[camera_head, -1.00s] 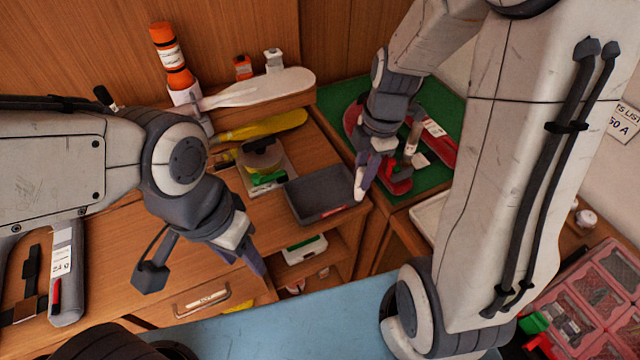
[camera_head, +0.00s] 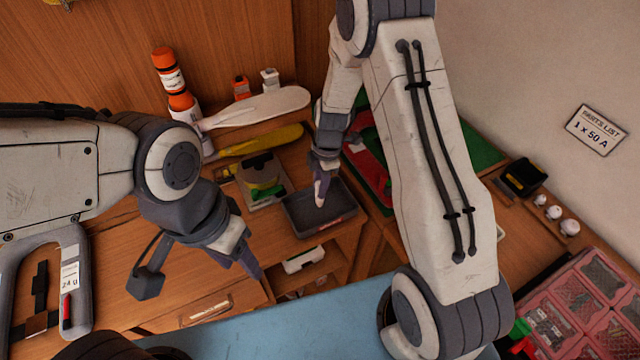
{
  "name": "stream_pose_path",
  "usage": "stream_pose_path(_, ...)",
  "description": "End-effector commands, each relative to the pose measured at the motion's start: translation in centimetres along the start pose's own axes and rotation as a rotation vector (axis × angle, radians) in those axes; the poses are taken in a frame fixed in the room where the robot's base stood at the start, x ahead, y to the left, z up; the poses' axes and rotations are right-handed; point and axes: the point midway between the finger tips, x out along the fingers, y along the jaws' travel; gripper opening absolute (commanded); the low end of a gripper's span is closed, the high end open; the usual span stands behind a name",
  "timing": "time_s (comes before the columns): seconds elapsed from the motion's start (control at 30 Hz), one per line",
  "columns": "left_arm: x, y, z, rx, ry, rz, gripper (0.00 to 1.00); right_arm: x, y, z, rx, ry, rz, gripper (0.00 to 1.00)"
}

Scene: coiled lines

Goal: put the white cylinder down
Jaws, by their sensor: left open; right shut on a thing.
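The white cylinder (camera_head: 320,201) shows as a small pale piece at the tips of my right gripper (camera_head: 322,188). My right gripper is shut on it, and the fingers hide much of it. It is over the dark grey tray (camera_head: 293,222); I cannot tell whether it touches the tray floor. My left gripper (camera_head: 248,264) is open and empty, pointing down at the front of the wooden bench, left of the tray.
A scale-like box with green and yellow items (camera_head: 262,188) stands left of the tray. Several white knobs (camera_head: 554,212) and red organiser boxes (camera_head: 585,295) are at right.

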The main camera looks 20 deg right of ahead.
Motion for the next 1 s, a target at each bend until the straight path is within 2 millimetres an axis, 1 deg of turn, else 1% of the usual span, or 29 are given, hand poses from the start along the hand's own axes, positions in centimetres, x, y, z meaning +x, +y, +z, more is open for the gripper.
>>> stream_pose_path(0.03,-0.6,0.0,0.0,0.001,0.000,0.000,0.50,0.4,0.0,0.1,0.001,0.001,-0.003,0.00)
stream_pose_path(0.13,-0.7,0.1,0.0,0.001,0.000,0.000,0.50,1.1,0.0,0.2,0.000,0.000,0.000,0.00)
stream_pose_path(0.37,-0.6,0.0,0.0,0.001,0.000,0.000,0.50,1.3,0.1,0.2,-0.001,0.000,0.002,0.00)
stream_pose_path(0.53,0.0,0.0,0.0,0.001,0.000,0.000,0.50,1.7,0.1,0.2,-0.001,0.000,0.002,0.00)
stream_pose_path(0.57,0.0,0.0,0.0,0.000,0.000,0.000,0.50,1.7,0.0,0.2,-0.001,0.000,0.002,0.34)
stream_pose_path(0.6,-0.1,0.0,0.0,0.000,0.000,0.000,0.50,1.6,0.0,0.2,-0.001,0.000,0.002,0.50)
stream_pose_path(0.63,-0.1,0.0,0.0,0.000,0.000,0.000,0.50,1.6,0.0,0.2,-0.001,0.000,0.001,0.61)
stream_pose_path(0.9,-0.2,0.0,0.0,0.001,0.000,0.000,0.50,1.5,0.0,0.2,-0.001,0.000,0.001,0.61)
stream_pose_path(1.0,-0.5,0.0,0.0,0.001,0.000,0.000,0.50,1.3,0.0,0.2,-0.001,0.000,0.001,0.61)
